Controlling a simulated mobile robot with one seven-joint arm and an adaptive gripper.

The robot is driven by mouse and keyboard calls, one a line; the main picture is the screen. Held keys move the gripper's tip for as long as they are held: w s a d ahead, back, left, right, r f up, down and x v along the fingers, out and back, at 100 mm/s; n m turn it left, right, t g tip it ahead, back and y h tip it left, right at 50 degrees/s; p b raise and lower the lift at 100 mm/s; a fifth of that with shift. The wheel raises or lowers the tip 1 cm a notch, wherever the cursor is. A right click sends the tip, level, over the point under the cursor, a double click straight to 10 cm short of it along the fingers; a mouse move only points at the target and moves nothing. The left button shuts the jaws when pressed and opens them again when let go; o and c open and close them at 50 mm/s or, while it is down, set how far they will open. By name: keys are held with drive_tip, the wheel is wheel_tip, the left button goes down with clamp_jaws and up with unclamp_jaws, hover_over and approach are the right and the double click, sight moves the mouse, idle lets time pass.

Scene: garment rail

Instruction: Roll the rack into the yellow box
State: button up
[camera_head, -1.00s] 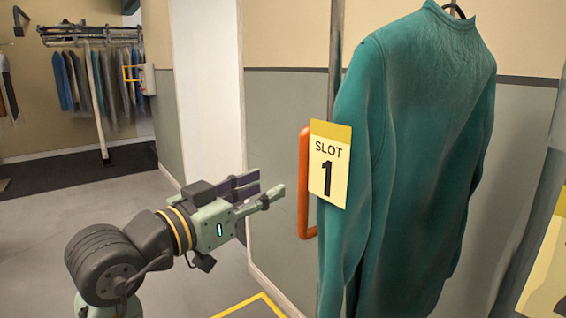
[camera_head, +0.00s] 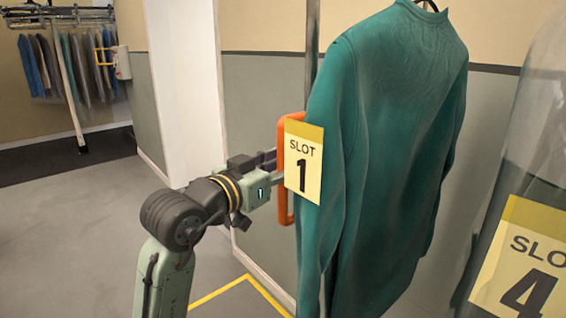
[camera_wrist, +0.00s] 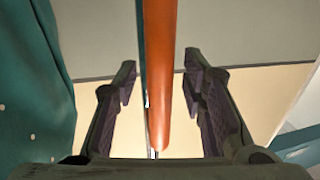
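The rack shows as a dark upright post (camera_head: 312,50) with an orange handle (camera_head: 284,209) on its left side. A teal sweater (camera_head: 395,150) hangs on it, beside a "SLOT 1" tag (camera_head: 304,160). My gripper (camera_head: 276,166) is at the handle, its tips partly hidden by the tag. In the wrist view my gripper (camera_wrist: 160,68) is open, one finger on each side of the orange handle (camera_wrist: 160,50), with gaps on both sides. A yellow floor line (camera_head: 218,292), a corner of the yellow box, lies below, left of the sweater.
A "SLOT 4" tag (camera_head: 525,270) hangs on a clear garment cover at the right. A wall (camera_head: 262,100) stands close behind the rack. Another rail with clothes (camera_head: 70,60) stands at the far left over a dark mat (camera_head: 70,158). Grey floor at left is open.

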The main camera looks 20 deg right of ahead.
drive_tip(key=shift+c, duration=0.4)
clamp_jaws()
idle(0.4)
